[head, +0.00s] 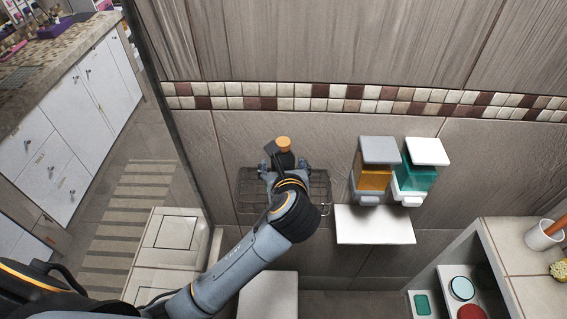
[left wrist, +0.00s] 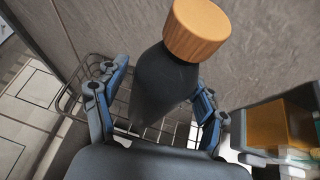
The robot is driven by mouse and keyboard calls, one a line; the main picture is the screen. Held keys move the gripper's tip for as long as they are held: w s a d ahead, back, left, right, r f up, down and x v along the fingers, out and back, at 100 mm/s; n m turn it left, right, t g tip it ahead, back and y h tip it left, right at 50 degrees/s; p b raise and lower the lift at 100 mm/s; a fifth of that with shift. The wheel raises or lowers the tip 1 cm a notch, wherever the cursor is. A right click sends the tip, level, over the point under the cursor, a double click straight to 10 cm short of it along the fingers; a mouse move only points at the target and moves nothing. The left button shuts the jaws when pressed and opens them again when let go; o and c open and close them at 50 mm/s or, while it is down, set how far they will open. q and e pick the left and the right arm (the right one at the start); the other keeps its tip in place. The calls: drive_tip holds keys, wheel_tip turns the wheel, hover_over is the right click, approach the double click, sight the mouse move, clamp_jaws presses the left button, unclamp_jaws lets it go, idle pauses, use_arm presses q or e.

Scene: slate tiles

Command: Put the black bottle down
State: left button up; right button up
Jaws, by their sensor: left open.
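The black bottle (left wrist: 161,88) with a wooden cap stands in the wire basket (left wrist: 68,100) on the tiled wall, seen in the left wrist view. In the head view its orange-brown cap (head: 284,143) shows above my left gripper (head: 283,165), and most of its body is hidden by the gripper and wrist. My left gripper (left wrist: 160,100) is open, with one finger on each side of the bottle. Whether a finger touches the bottle is hard to tell. The basket (head: 318,185) also shows in the head view behind my arm. My right gripper is not in view.
An orange dispenser (head: 374,178) and a teal dispenser (head: 417,178) hang on the wall right of the basket, above a small white shelf (head: 375,225). A white shelf unit (head: 520,262) stands at the lower right. A glass panel edge (head: 168,110) runs left of the basket.

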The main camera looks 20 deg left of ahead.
use_arm(q)
drive_tip(key=shift+r, duration=0.3)
drive_tip(key=shift+s+d+r, duration=0.2)
drive_tip(key=shift+s, duration=0.15)
drive_tip(key=b+v, duration=0.2)
drive_tip(key=v, duration=0.9)
